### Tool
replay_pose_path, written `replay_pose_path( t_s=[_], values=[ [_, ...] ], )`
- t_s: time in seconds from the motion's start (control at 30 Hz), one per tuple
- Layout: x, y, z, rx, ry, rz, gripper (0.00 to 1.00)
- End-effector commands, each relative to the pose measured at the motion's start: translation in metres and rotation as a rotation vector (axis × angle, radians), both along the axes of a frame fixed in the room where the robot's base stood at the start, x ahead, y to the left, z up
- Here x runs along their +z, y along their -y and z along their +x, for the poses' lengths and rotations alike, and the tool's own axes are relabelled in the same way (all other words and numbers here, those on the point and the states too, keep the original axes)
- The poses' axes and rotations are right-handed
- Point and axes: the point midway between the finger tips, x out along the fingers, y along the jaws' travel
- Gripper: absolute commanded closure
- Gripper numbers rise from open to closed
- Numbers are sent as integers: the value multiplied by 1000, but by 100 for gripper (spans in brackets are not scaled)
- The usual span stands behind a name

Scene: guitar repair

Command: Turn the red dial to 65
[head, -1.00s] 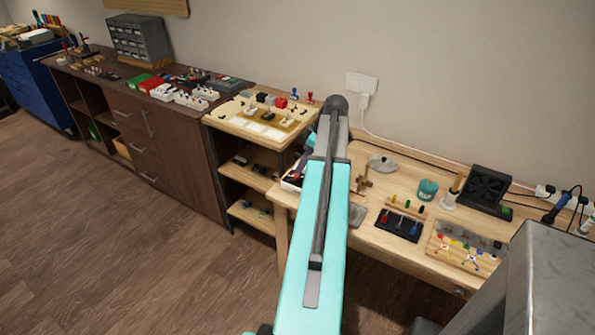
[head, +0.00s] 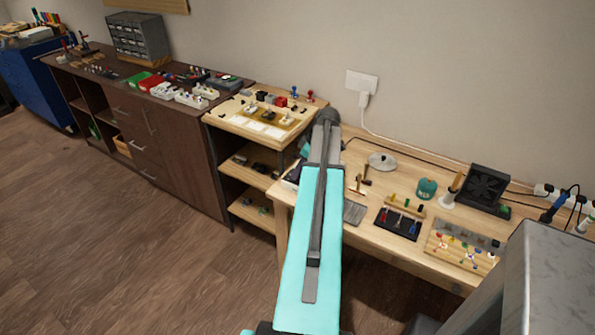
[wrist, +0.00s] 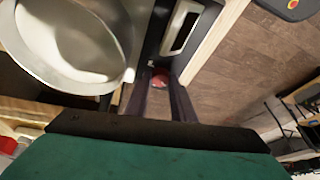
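The red dial (wrist: 160,78) shows in the wrist view, on the near end of a dark device with a pale display panel (wrist: 183,27). My gripper (wrist: 161,84) is over it, its two dark fingers apart with the dial seen between their tips. I cannot tell whether either finger touches the dial. The dial's marks and the reading on the panel are not legible. In the head view my arm covers the gripper and the dial; only a dark edge of the device (head: 291,176) shows left of the arm.
A grey round pan (wrist: 70,45) stands close left of the device in the wrist view. In the head view the workbench (head: 400,260) also holds a screwdriver tray (head: 398,223), a teal jar (head: 426,188) and a black fan unit (head: 484,187). Open floor lies to the left.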

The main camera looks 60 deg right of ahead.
Motion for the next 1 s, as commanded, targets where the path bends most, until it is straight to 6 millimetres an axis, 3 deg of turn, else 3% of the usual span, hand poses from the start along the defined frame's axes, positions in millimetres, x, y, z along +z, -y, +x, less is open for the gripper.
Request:
replay_pose_path(
  t_s=[0.07,0.1,0.53,1.0],
  values=[
    [0,-1,0,1,0,2,100],
    [0,-9,0,3,0,2,100],
    [-1,-4,0,-68,0,6,100],
    [-1,-8,0,-393,1,4,100]
  ],
)
